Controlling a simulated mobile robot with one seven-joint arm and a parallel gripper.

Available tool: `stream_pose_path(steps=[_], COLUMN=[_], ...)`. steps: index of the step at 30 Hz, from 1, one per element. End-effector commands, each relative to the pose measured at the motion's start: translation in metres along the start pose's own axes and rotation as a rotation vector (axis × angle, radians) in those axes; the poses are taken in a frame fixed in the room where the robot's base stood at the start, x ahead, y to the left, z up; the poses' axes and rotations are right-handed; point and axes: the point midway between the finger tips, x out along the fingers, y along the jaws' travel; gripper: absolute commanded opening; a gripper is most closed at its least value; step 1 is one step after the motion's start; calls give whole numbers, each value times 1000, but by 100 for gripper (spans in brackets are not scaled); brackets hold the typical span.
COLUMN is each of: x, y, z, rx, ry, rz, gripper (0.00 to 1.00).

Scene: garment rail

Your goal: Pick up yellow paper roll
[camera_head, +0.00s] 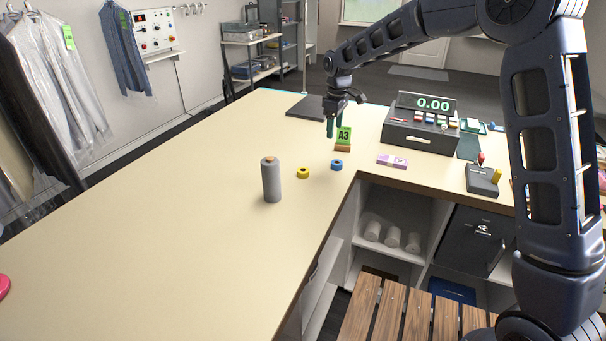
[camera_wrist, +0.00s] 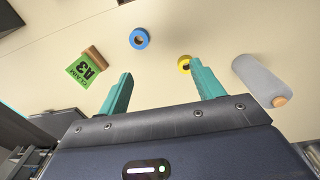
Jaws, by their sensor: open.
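The yellow paper roll (camera_head: 303,173) is a small ring-shaped roll on the beige counter in the head view, between a grey spool and a blue roll. In the wrist view the yellow roll (camera_wrist: 184,64) lies just beyond the right fingertip, which partly hides it. My gripper (camera_head: 334,118) is above the counter near the A3 claim tag, behind the yellow roll in the head view. Its two green fingers are wide apart and empty in the wrist view (camera_wrist: 163,80).
The blue roll (camera_head: 336,165) and grey spool (camera_head: 271,180) stand on either side of the yellow roll. The A3 tag in its wooden holder (camera_head: 343,147) and a cash register (camera_head: 420,128) are behind. The counter's left part (camera_head: 150,215) is mostly clear.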

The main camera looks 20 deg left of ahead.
Motion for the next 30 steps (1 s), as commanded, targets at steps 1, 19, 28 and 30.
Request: stream_pose_path(steps=[1,19,28,30], x=[16,87,124,127], y=[-9,-46,-48,-48], z=[-22,-96,-95,-95], rx=[-44,-213,-213,-213], ry=[-8,-30,-29,-29], rz=[-11,-42,-41,-41], gripper=[67,67,67,67])
